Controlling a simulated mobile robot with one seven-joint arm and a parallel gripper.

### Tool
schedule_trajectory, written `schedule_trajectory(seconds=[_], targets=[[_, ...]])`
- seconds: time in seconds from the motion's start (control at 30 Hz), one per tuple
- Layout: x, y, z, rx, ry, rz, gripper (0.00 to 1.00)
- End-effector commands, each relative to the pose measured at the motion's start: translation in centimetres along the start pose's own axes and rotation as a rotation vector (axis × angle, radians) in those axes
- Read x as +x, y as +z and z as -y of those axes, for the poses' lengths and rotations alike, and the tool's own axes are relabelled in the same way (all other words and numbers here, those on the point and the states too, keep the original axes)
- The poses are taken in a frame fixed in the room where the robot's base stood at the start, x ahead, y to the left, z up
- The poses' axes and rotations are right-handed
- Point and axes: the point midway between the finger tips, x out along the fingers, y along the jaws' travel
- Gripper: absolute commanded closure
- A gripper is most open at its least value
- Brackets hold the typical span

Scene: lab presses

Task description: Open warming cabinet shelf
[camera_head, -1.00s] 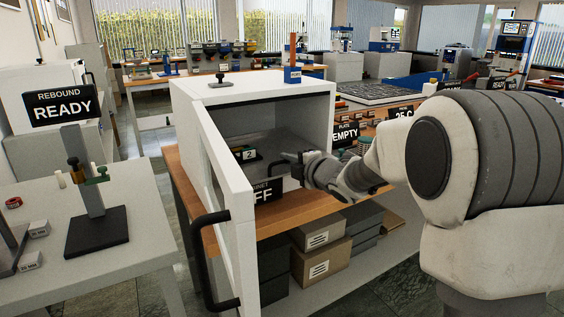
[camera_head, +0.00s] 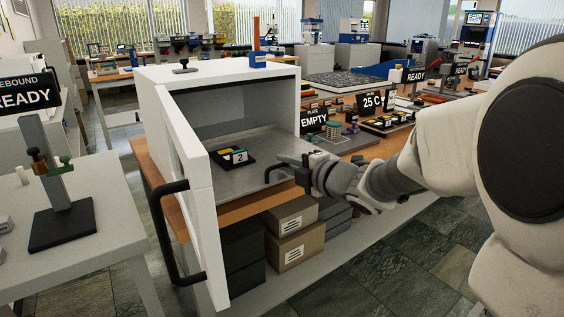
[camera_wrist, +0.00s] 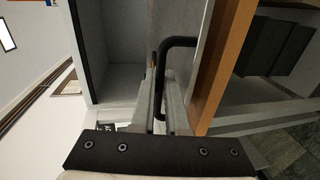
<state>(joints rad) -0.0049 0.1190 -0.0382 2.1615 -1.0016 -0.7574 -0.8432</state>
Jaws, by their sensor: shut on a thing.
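The white warming cabinet (camera_head: 185,73) stands on a wood-topped bench with its door (camera_head: 187,182) swung open to the left. Its grey metal shelf (camera_head: 213,178) sticks out of the opening toward my arm. A small black tray marked 2 (camera_head: 235,158) lies on the shelf. My gripper (camera_head: 297,163) is at the shelf's front edge, shut on the black shelf handle (camera_head: 274,168). In the wrist view the handle (camera_wrist: 178,42) passes between the fingers of my gripper (camera_wrist: 165,95). Part of the handle is hidden by the fingers.
The open door's black handle (camera_head: 160,225) juts out at left. Cardboard and dark boxes (camera_head: 292,238) sit under the bench. A grey table with a stand (camera_head: 62,205) is at left. An EMPTY sign (camera_head: 313,121) stands right of the cabinet. Floor at lower right is clear.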

Motion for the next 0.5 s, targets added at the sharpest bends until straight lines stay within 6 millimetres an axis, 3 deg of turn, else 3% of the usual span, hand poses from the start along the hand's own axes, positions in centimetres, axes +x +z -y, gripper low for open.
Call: schedule_trajectory(seconds=[0.23, 0.27, 0.33, 0.5], targets=[[0.01, -0.02, 0.03, 0.000, 0.000, -0.001, 1.00], [0.02, -0.02, 0.03, -0.001, -0.001, -0.001, 0.86], [0.02, -0.02, 0.02, -0.001, 0.000, -0.001, 0.75], [0.03, -0.01, 0.01, -0.001, 0.000, 0.000, 0.75]])
